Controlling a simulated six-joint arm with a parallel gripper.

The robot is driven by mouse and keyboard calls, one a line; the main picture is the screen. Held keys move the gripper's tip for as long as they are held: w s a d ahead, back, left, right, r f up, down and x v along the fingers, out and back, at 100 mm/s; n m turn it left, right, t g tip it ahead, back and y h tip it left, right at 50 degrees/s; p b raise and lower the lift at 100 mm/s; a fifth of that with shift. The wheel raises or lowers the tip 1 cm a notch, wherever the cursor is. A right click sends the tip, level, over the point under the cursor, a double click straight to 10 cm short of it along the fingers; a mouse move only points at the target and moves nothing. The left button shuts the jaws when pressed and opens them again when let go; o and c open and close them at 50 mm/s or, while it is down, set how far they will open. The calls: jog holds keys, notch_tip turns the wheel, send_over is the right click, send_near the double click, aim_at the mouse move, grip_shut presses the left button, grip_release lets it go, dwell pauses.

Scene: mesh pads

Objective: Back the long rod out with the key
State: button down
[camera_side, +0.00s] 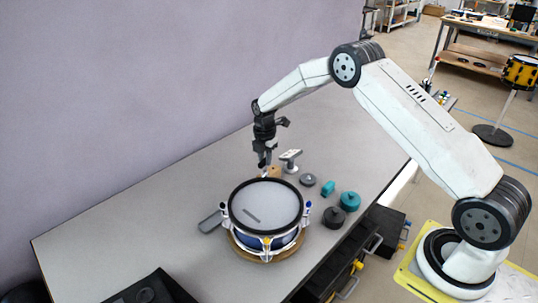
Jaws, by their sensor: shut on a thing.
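A round mesh drum pad (265,206) with a black hoop and a blue shell sits on a round wooden base on the table. Metal lugs with tension rods stand around its rim, one of them at the right side (308,205). My gripper (264,164) points down just beyond the far edge of the hoop. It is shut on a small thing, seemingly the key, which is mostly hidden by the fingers. The long rod cannot be told from the others at this size. Whether the key touches a rod is not clear.
A tan block (275,172) and a small white stand (291,158) are right beside my gripper. Grey (307,180), teal (350,200) and dark (334,217) round parts lie to the right. A black tray (150,290) is at the front. The table's left is clear.

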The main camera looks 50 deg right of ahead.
jog(key=n, duration=0.4)
jog(key=shift+n, duration=2.2)
jog(key=shift+m, duration=0.3)
jog(key=shift+m, duration=0.6)
jog(key=shift+r, duration=1.5)
